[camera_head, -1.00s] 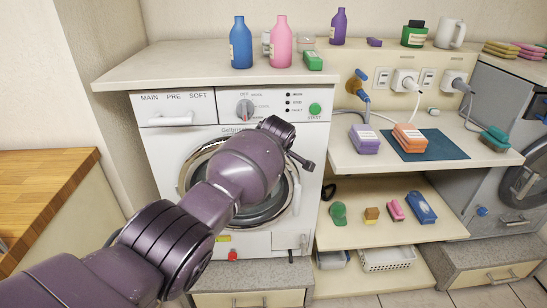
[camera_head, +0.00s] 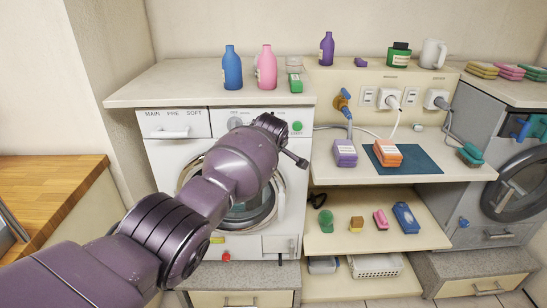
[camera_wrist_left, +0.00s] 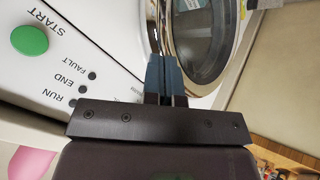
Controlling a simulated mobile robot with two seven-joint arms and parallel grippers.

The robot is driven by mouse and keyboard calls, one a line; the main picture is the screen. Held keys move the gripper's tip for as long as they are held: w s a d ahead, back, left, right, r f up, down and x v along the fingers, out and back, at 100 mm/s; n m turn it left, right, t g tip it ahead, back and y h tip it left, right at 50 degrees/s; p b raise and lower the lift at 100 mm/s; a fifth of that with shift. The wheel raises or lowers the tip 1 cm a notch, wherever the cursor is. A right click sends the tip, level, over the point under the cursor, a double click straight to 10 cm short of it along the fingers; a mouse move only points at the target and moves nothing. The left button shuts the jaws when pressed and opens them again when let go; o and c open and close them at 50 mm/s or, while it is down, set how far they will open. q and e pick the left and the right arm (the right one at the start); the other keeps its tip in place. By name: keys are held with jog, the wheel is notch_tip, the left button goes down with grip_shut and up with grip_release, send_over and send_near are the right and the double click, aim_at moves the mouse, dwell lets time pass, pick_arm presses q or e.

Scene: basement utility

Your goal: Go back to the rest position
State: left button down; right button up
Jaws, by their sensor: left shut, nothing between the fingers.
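My left arm comes in from the left in the head view and reaches in front of the washing machine (camera_head: 160,185). Its gripper is mostly hidden behind the wrist there. In the left wrist view the left gripper (camera_wrist_left: 164,64) has its dark blue-grey fingers together with nothing between them. They point toward the round door (camera_wrist_left: 198,40) of the machine, and I cannot tell the exact gap. My right gripper is in neither view.
The green start button (camera_wrist_left: 30,40) and panel lie left of the fingers. Blue (camera_head: 232,68) and pink (camera_head: 266,68) bottles stand on the counter (camera_head: 140,90). A shelf (camera_head: 330,172) at right holds purple (camera_head: 345,153) and orange (camera_head: 388,153) boxes. A wooden worktop (camera_head: 55,190) is at left.

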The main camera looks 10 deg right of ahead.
pick_arm(q)
notch_tip(320, 180, up, 15)
jog(key=w+d+m+t+h, duration=0.1)
jog(key=d+m+t+h, duration=0.1)
jog(key=m+t+h, duration=0.6)
jog(key=s+a+f+m+y, duration=0.1)
jog(key=s+a+f+y, duration=0.1)
jog(key=s+a+f, duration=0.55)
jog(key=s+a+f+m+t+y, duration=0.1)
jog(key=s+a+f, duration=0.25)
jog(key=a, duration=0.65)
jog(key=s+a+f+m+y, duration=0.1)
jog(key=s+a+f+y, duration=0.1)
jog(key=s+a+f, duration=0.5)
jog(key=s+a+f+n+g+y, duration=0.1)
jog(key=s+a+f, duration=0.4)
jog(key=s, duration=0.5)
jog(key=s+a+f+g+y, duration=0.1)
jog(key=s+a+f+g, duration=0.1)
jog(key=s+a+f, duration=0.4)
jog(key=s+a+f+n+g+y, duration=0.1)
jog(key=s+a+f+g+y, duration=0.1)
jog(key=s+a+f, duration=0.3)
jog(key=s+f, duration=0.4)
jog(key=s, duration=0.6)
jog(key=shift+s+a+f+n, duration=0.3)
jog(key=shift+f, duration=0.05)
